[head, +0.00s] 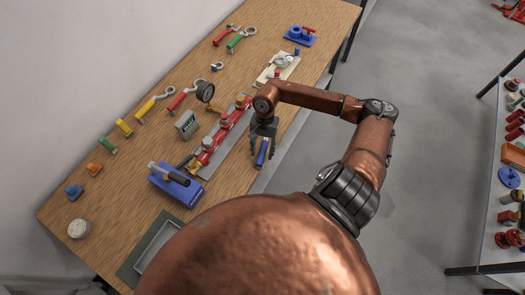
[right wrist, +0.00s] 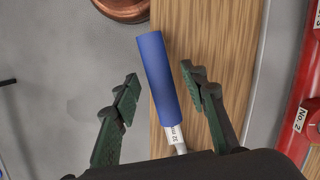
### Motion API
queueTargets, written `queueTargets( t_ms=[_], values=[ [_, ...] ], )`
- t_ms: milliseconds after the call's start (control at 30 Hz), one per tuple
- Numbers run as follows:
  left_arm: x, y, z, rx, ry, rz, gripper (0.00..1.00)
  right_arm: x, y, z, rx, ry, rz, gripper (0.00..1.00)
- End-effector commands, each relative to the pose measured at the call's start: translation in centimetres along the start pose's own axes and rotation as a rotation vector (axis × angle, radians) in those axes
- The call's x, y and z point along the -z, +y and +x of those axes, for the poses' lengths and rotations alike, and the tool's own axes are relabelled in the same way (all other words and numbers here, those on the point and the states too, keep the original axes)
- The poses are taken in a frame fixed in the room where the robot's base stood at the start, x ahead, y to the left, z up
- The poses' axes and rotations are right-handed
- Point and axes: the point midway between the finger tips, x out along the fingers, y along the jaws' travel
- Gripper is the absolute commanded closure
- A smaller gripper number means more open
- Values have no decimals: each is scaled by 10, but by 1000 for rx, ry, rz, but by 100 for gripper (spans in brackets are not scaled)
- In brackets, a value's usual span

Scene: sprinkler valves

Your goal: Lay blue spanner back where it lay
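The blue spanner (head: 262,153) is at the right long edge of the wooden table, beside the red valve pipe. My right gripper (head: 263,143) is over it with its fingers pointing down. In the right wrist view, the spanner's blue handle (right wrist: 158,75) lies between the two dark fingers of the gripper (right wrist: 160,84). The fingers are spread, with a visible gap on both sides of the handle. The spanner's pale shank runs under the gripper body, which hides its head. The handle overlaps the table edge in that view. My left gripper is not in view.
The red valve pipe (head: 226,132) stands on a grey plate close to the left of the gripper. Red and green spanners (head: 241,39), a yellow spanner (head: 153,103) and a blue box (head: 175,187) are on the table (head: 132,165). Floor (head: 425,175) lies right of the edge.

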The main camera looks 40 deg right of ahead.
Motion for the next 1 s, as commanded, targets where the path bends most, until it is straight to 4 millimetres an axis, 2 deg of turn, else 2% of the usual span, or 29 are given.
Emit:
queueTargets(
  t_ms=[500,700,1000],
  values=[
    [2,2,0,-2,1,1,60,1,-1,-96,2,5,-1,60],
    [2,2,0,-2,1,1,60,1,0,-114,0,2,0,60],
    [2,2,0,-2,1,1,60,1,-1,-116,1,1,-1,60]
  ],
)
